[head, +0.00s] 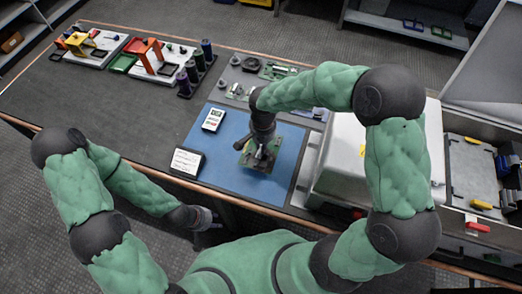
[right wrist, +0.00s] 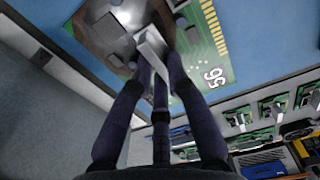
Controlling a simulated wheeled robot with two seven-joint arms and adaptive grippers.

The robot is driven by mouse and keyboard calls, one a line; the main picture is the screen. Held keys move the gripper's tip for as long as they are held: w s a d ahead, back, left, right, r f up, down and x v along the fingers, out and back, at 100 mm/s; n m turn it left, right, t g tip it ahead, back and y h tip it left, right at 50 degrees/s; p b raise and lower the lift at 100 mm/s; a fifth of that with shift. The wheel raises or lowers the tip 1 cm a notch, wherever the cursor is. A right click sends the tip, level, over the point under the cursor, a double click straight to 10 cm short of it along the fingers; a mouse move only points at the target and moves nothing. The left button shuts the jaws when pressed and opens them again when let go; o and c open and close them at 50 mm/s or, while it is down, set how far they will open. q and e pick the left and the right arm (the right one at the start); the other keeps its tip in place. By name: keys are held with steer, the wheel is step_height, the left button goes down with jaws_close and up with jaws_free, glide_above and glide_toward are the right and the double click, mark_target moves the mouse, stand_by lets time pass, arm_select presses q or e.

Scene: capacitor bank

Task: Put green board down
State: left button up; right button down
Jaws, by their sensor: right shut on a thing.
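The green board (head: 247,158) is over the blue mat (head: 225,165) in the head view, largely hidden by my right gripper (head: 262,152). In the right wrist view the board (right wrist: 215,45) shows gold edge contacts, a printed number and a large rounded dark-metallic part. The fingers of my right gripper (right wrist: 158,68) are closed on a pale upright piece of the board. The mat lies close behind the board; whether they touch, I cannot tell. My left gripper (head: 207,217) is off the table's front edge, away from the board; its jaws are too small to read.
More boards (head: 275,70) lie behind the mat. A large light-grey case (head: 345,160) stands to the right. The table's left middle is clear.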

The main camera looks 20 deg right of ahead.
steer(key=shift+w+a+f+b, duration=0.15)
steer(key=shift+f+b, duration=0.1)
steer(key=shift+f, duration=0.4)
steer(key=shift+w+d+f+b, duration=0.1)
steer(key=shift+f+b, duration=0.15)
steer(key=shift+f, duration=0.45)
steer(key=shift+w+a+f+b, duration=0.15)
steer(key=shift+f+b, duration=0.1)
steer(key=shift+f, duration=0.4)
steer(key=shift+d, duration=0.1)
steer(key=shift+f, duration=0.15)
steer(key=c, duration=1.2)
jaws_free()
steer(key=shift+r, duration=0.2)
step_height(320, 180, up, 12)
steer(key=p, duration=0.4)
